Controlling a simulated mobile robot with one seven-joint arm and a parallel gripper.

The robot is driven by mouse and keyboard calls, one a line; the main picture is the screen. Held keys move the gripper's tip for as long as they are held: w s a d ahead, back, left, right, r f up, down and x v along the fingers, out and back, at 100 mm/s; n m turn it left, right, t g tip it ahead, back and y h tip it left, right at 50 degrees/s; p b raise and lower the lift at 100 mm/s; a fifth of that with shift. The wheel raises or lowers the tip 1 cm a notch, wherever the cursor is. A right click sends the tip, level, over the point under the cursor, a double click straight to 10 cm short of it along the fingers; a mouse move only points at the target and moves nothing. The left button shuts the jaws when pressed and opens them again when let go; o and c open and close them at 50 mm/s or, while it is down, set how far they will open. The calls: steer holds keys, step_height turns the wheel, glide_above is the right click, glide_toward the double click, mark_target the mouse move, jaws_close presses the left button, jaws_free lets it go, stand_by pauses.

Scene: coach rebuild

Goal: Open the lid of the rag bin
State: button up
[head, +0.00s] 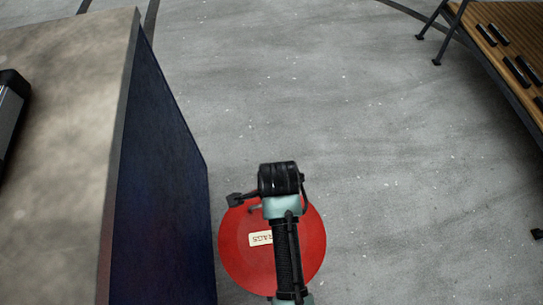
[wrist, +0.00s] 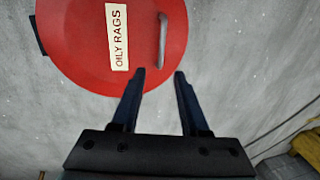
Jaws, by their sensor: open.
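The rag bin shows as a round red lid (head: 308,252), seen from above and lying closed; it also fills the top left of the wrist view (wrist: 85,45). A grey bar handle (wrist: 162,40) lies near the lid's right side in the wrist view. My gripper (wrist: 160,72) is open and empty. Its fingertips point at the lid's edge, just below the handle's near end in the picture, with nothing between them.
A bench with a pale top (head: 70,130) and dark blue side (head: 160,190) stands close left of the bin. A slatted wooden surface (head: 505,35) with dark pieces is at the upper right. Grey floor (head: 400,200) is clear right of the bin.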

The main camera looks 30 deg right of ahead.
steer(key=f+b, duration=0.1)
steer(key=f, duration=0.2)
steer(key=w+f+b, duration=0.1)
steer(key=f, duration=0.2)
steer(key=w+f+b, duration=0.1)
steer(key=f+b, duration=0.1)
steer(key=f, duration=0.2)
steer(key=shift+d+f, duration=0.1)
steer(key=shift+d, duration=0.25)
jaws_close()
stand_by(0.8)
